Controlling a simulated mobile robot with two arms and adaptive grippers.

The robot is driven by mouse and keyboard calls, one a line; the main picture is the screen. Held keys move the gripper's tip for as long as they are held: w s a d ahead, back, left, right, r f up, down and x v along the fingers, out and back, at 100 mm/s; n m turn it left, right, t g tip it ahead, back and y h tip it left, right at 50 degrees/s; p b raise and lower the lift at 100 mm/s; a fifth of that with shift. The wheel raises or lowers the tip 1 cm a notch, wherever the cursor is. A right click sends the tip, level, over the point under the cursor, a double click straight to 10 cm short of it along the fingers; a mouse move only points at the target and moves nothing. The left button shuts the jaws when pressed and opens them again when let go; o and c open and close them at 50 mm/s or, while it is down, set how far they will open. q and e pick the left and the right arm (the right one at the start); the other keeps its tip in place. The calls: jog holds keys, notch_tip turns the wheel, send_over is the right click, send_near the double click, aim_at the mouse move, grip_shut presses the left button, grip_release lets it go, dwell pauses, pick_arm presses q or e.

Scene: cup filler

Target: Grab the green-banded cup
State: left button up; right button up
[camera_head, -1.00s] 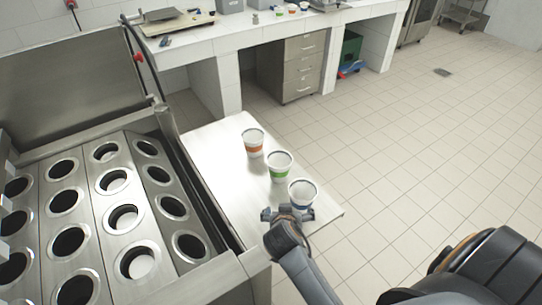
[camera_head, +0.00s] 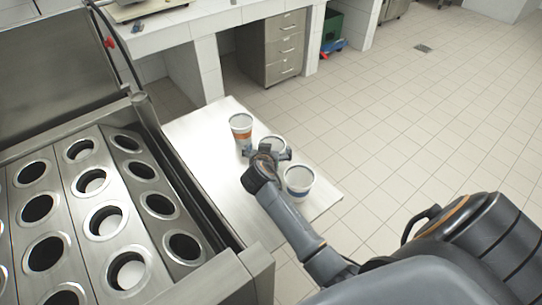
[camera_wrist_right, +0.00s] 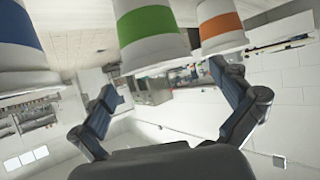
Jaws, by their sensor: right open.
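The green-banded cup (camera_head: 272,143) stands on the steel side table (camera_head: 197,133), between two other cups. In the head view my right gripper (camera_head: 268,155) is in front of it and hides its green band. In the right wrist view the green-banded cup (camera_wrist_right: 150,38) is at the top middle, cut off by the frame edge. There my right gripper (camera_wrist_right: 168,108) has its two fingers spread wide, with nothing between the tips. In the picture the cup lies above and between them; I cannot tell the exact gap. My left gripper is not in view.
The orange-banded cup (camera_head: 241,127) stands behind and the blue-banded cup (camera_head: 299,181) in front, both close to the gripper. A steel machine (camera_head: 105,215) with several round holes fills the left. The floor at right is clear.

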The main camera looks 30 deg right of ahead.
jog(key=b+x, duration=0.2)
jog(key=x, duration=0.2)
jog(key=shift+s+d+f, duration=0.15)
jog(key=shift+s+f, duration=0.05)
jog(key=shift+s, duration=0.05)
jog(key=shift+w+d+f, duration=0.2)
jog(key=shift+w, duration=0.15)
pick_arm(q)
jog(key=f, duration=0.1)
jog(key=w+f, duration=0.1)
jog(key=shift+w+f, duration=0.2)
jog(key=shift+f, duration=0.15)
pick_arm(e)
jog(key=shift+r, duration=0.1)
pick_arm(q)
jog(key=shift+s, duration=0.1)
pick_arm(e)
jog(key=shift+s, duration=0.1)
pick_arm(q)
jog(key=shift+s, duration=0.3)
pick_arm(e)
jog(key=c, duration=0.6)
jog(key=shift+o, duration=0.2)
jog(key=shift+r, duration=0.1)
